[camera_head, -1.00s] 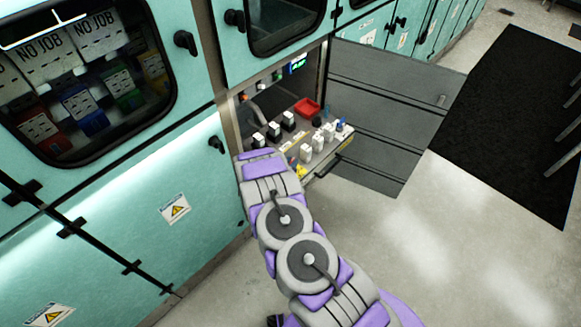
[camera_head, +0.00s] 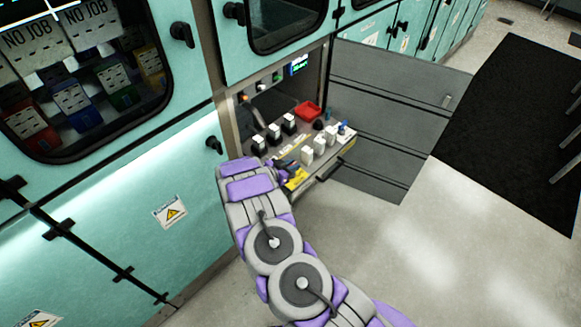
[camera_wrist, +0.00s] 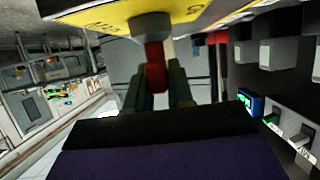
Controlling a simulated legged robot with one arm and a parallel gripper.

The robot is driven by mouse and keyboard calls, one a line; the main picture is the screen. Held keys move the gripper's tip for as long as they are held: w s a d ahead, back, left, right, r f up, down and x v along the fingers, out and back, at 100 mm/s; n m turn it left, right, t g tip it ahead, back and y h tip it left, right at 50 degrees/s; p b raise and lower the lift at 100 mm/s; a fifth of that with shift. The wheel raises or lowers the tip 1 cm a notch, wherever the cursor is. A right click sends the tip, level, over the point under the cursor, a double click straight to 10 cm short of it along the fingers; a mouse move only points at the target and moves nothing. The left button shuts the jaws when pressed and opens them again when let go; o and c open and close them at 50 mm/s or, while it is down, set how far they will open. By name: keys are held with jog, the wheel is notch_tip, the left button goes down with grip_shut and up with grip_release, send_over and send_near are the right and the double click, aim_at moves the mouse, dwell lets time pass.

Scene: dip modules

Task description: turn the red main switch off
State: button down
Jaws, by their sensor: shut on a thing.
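The red main switch (camera_wrist: 155,68) shows in the wrist view as a red handle on a grey round base, on a yellow plate (camera_wrist: 105,14). My gripper (camera_wrist: 162,88) is shut on the red handle, with one dark finger on each side of it. In the head view my gripper (camera_head: 284,170) is at the front left of the pulled-out panel, beside the yellow plate (camera_head: 297,179). The red handle cannot be made out there. The switch's exact angle cannot be read.
The pulled-out panel carries black-and-white blocks (camera_head: 274,133), white blocks (camera_head: 307,155) and a red tray (camera_head: 308,109). A small lit display (camera_head: 299,64) is inside the opening. Teal cabinet doors (camera_head: 120,190) stand close on the left.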

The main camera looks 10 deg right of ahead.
jog(key=shift+r, duration=0.1)
jog(key=c, duration=1.1)
grip_release()
jog(key=shift+d, duration=0.1)
jog(key=p+v, duration=0.3)
jog(key=v, duration=1.4)
jog(key=shift+s+a, duration=0.15)
jog(key=shift+a, duration=0.05)
